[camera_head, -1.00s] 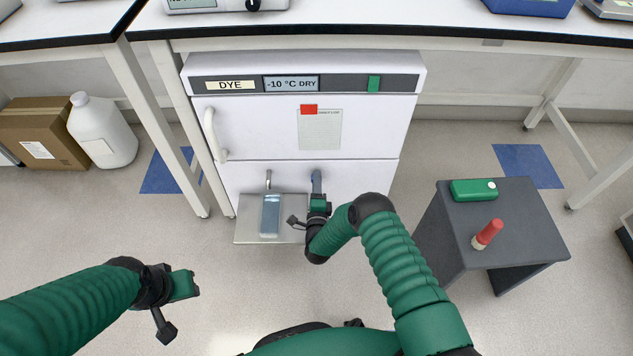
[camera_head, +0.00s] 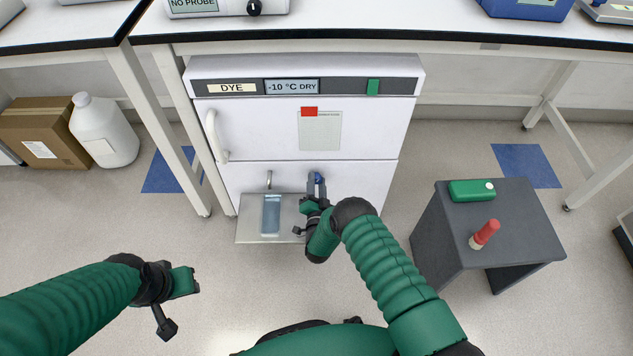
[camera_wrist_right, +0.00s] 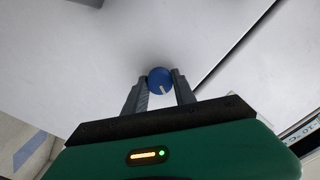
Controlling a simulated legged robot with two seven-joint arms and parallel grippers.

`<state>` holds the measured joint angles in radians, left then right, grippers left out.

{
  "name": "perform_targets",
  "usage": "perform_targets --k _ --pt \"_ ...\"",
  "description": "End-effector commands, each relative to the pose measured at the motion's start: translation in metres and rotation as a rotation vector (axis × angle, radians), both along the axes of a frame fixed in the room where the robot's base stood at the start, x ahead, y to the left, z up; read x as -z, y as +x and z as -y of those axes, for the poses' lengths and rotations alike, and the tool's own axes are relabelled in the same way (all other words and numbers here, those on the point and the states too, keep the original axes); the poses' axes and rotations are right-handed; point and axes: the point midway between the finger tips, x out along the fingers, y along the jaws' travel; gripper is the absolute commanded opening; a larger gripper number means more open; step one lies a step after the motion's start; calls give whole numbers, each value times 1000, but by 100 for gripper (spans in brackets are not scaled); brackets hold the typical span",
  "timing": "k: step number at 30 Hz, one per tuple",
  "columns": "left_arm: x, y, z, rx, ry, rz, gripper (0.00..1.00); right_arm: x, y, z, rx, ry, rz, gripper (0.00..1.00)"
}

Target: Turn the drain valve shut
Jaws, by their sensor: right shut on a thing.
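The drain valve is a small round blue knob (camera_wrist_right: 160,81) with a white mark, on the lower white front of the freezer labelled DYE. In the head view the knob (camera_head: 318,178) shows just beyond my right gripper (camera_head: 317,188). In the right wrist view my right gripper (camera_wrist_right: 160,92) has one finger on each side of the knob and is shut on it. The white mark points down and slightly right in that view. A metal spout (camera_head: 269,180) sits left of the knob, above a tray. My left gripper (camera_head: 196,281) hangs over the floor at lower left; its fingers are unclear.
A grey side table (camera_head: 520,220) at right carries a green box (camera_head: 472,190) and a red-topped object (camera_head: 485,234). A white jug (camera_head: 104,135) and a cardboard box (camera_head: 45,135) stand at left.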

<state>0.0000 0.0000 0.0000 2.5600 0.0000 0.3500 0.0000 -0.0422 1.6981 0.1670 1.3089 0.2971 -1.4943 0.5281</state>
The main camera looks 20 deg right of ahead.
Motion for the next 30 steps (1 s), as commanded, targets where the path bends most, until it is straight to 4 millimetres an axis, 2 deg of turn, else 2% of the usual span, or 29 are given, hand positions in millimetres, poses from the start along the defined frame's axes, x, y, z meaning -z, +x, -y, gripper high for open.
perform_targets --k 15,30 --pt "-2 0 0 0 0 0 36 4 -2 0 -1 -386 -122 0" --pt "-2 0 0 0 0 0 36 4 -3 -1 -2 -496 -154 0"
